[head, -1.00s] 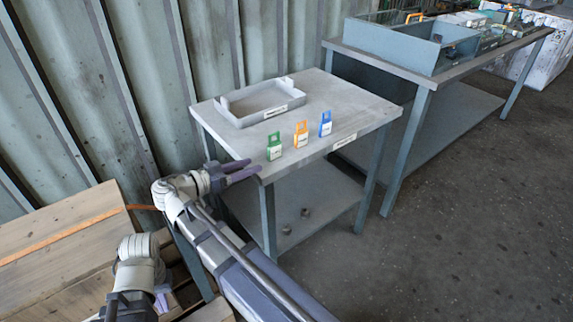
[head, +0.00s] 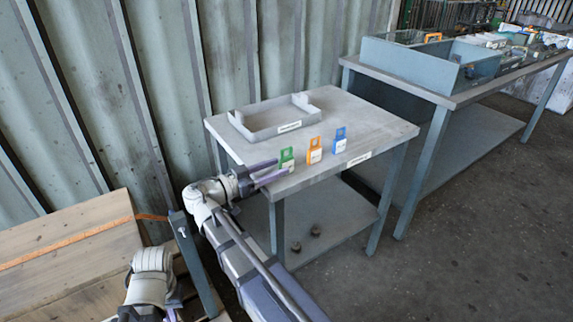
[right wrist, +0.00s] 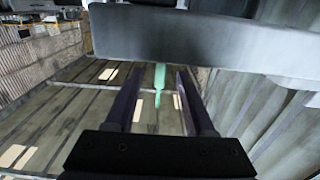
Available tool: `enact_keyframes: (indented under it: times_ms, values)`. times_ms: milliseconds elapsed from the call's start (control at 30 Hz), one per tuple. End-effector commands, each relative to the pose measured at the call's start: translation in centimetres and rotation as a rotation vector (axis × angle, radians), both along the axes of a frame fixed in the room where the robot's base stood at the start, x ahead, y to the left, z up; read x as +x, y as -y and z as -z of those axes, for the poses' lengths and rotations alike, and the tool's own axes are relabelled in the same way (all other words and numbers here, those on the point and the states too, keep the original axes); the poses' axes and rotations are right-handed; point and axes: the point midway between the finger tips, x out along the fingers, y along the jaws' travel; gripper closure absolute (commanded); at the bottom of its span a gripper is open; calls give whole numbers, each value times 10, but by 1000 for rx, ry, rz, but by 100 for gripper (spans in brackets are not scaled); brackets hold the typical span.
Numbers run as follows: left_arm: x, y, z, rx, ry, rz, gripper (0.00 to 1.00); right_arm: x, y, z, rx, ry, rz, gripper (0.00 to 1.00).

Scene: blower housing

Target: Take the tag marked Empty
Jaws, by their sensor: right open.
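Three tags stand in a row along the front of the small grey table: a green tag (head: 287,158), an orange tag (head: 314,151) and a blue tag (head: 340,140). Each has a white label, too small to read, so I cannot tell which is marked Empty. My right gripper (head: 268,170) is open at the table's left front edge, its fingertips close to the green tag. In the right wrist view the green tag (right wrist: 160,78) shows edge-on between the two finger lines, with nothing clamped. My left gripper (head: 150,311) is partly cut off at the bottom left; its jaws are unclear.
A shallow grey tray (head: 270,132) with a white label sits behind the tags on the small table (head: 372,125). A longer bench (head: 462,98) with a grey bin stands to the right. Wooden boards (head: 70,250) lie at left. Small dark parts rest on the lower shelf.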

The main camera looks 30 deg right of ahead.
Motion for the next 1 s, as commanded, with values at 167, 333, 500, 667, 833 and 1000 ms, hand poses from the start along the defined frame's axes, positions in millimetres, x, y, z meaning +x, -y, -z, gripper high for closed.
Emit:
enact_keyframes:
  times_ms: [167, 333, 500, 667, 833, 1000]
  values:
    - [0, 0, -10, 0, 0, 0, 100, 1, 26, -9, 0, 0, 3, 46]
    - [0, 0, -8, 0, 0, 0, 100, 3, 42, -8, 0, 0, 0, 46]
    - [0, 0, -8, 0, 0, 0, 100, 4, 41, -8, 0, 0, -1, 46]
    - [0, 0, -8, 0, 0, 0, 100, 4, 41, -8, 0, 0, -1, 63]
    - [0, 0, -8, 0, 0, 0, 100, 4, 41, -8, 0, 0, -1, 82]
    - [0, 0, -8, 0, 0, 0, 100, 4, 41, -8, 0, 0, -1, 100]
